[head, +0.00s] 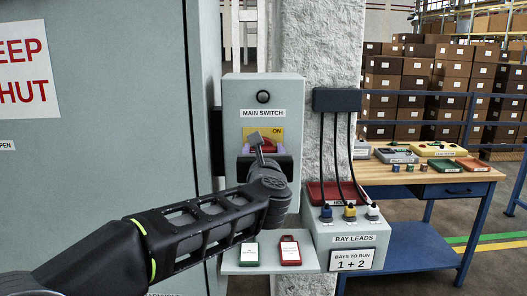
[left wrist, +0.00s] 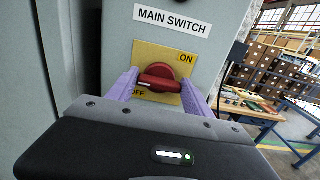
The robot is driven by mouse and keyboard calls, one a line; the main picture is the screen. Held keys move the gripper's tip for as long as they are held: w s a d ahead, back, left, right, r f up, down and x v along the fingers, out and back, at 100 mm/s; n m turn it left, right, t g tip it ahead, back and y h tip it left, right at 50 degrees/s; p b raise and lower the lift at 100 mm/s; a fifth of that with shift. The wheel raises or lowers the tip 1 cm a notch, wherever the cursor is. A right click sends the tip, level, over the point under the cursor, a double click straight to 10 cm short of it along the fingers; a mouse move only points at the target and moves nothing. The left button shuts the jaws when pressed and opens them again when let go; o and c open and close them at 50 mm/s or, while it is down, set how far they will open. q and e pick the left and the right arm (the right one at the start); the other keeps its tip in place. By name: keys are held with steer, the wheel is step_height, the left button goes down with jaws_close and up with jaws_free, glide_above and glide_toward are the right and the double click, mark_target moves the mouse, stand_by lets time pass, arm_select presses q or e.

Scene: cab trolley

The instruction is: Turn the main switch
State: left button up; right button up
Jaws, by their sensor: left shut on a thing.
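The main switch is a red rotary knob (left wrist: 160,76) on a yellow plate (left wrist: 150,56) marked ON at upper right and OFF at lower left. Its grip bar lies roughly level in the left wrist view, with a pale mark at its left end. The plate is on a grey box (head: 288,100) labelled MAIN SWITCH. My left gripper (left wrist: 160,88) is shut on the knob, one purple finger on each side. In the head view my left gripper (head: 265,148) partly hides the knob and the OFF lettering. My right gripper is in neither view.
A shelf (head: 265,268) with a green tag (head: 249,254) and a red tag (head: 290,251) is below my left arm. The BAY LEADS box (head: 345,240) with several plugs stands at right. A workbench (head: 430,175) is farther right. A grey cabinet (head: 100,150) is at left.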

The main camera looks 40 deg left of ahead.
arm_select(q)
steer(key=c, duration=0.7)
steer(key=shift+o, duration=0.2)
steer(key=shift+m, duration=0.4)
steer(key=m, duration=0.2)
steer(key=shift+m, duration=0.3)
steer(key=m, duration=0.3)
steer(key=shift+w+d+m, duration=0.1)
steer(key=shift+d+m, duration=0.05)
steer(key=shift+m, duration=0.15)
steer(key=m+p, duration=0.1)
steer(key=m, duration=0.4)
steer(key=shift+p, duration=0.35)
steer(key=m+p, duration=0.1)
steer(key=m, duration=0.3)
steer(key=shift+f+p, duration=0.15)
steer(key=shift+p, duration=0.15)
steer(key=shift+f+m, duration=0.1)
steer(key=shift+m, duration=0.9)
